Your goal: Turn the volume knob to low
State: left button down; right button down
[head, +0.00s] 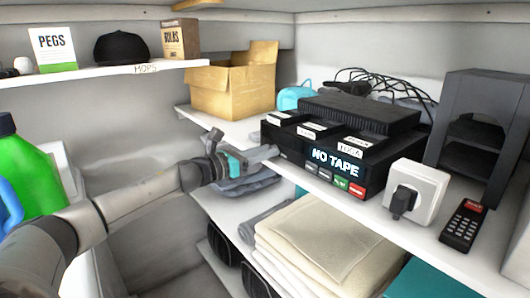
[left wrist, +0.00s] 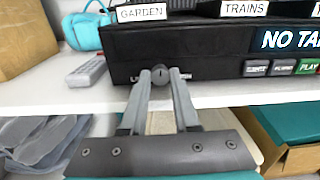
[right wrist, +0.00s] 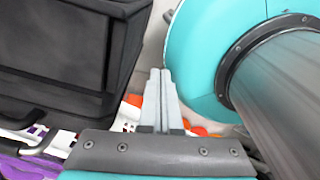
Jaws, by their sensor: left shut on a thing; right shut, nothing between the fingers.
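The small dark round volume knob (left wrist: 160,76) sits low on the front of the black tape player (left wrist: 205,45), with a light mark that looks roughly vertical. Lettering on both sides of it is partly covered. My left gripper (head: 268,152) is at the front left of the player; in the left wrist view its fingertips are closed on the knob's sides. The knob is hidden in the head view. My right gripper (right wrist: 161,76) is shut and empty, away from the shelf, and not in the head view.
Grey remote (left wrist: 86,73) lies left of the player. White switch box (head: 418,190) with a black plug and a black handset (head: 464,225) are to the right. Cardboard box (head: 235,85) stands behind left. Folded towels (head: 320,240) lie below. A black crate (right wrist: 60,60) is beside my right gripper.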

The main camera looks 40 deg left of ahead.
pick_arm(q)
jog(key=shift+n+p, duration=0.6)
jog(key=shift+n, duration=0.8)
jog(key=c, duration=0.6)
grip_release()
jog(key=shift+c, duration=0.2)
jog(key=shift+s, duration=0.1)
jog(key=p+v, duration=0.2)
jog(key=v, duration=1.3)
